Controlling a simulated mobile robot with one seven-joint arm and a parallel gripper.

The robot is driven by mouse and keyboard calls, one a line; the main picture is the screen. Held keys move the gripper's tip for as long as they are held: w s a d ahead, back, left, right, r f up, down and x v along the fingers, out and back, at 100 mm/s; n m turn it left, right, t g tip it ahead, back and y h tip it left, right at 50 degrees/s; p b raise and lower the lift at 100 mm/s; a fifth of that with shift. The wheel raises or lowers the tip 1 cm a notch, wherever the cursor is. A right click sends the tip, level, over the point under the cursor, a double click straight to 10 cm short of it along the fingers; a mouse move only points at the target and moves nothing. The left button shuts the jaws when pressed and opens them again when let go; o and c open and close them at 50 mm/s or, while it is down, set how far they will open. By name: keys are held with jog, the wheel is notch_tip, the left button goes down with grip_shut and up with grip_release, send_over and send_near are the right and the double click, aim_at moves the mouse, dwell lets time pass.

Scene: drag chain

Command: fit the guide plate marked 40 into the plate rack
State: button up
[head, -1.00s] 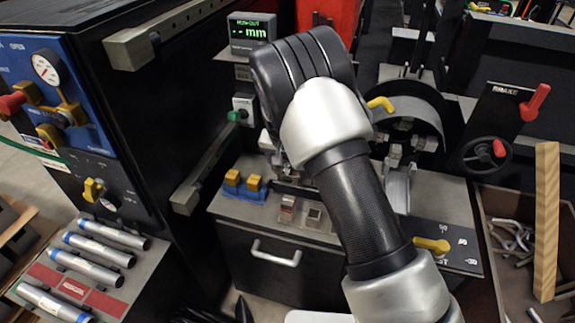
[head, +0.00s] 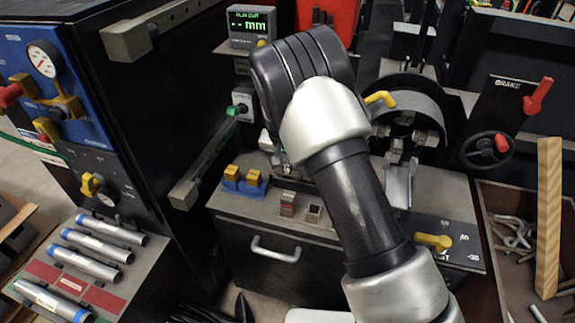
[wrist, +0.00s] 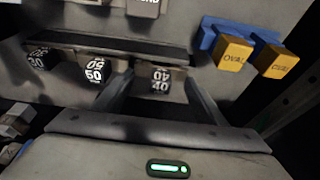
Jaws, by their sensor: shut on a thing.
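In the wrist view, the guide plate marked 40 (wrist: 160,82) is a dark block with white numerals between the fingers of my gripper (wrist: 160,77), which is shut on it. The plate sits in line with the plates marked 50 (wrist: 95,71) and 30 (wrist: 38,60), along a long dark bar (wrist: 110,46). I cannot tell whether it is seated in a slot or held just in front of that bar. In the head view, my arm hides the gripper and the plates. I cannot make out the plate rack for certain.
Two yellow blocks marked OVAL (wrist: 235,52) sit in a blue holder (wrist: 208,38), right of my gripper. A black cabinet (head: 130,90) stands left of my arm. A round chuck-like fixture (head: 408,120) and a yellow lever (head: 433,241) are right of it.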

jog(key=shift+r, duration=0.1)
jog(key=shift+r+p, duration=0.9)
jog(key=shift+r, duration=0.85)
jog(key=shift+f+b, duration=1.65)
jog(key=shift+f, duration=0.3)
dwell(0.8)
jog(key=o, duration=1.3)
jog(key=shift+o, duration=0.9)
jog(key=shift+s+d+f, duration=0.1)
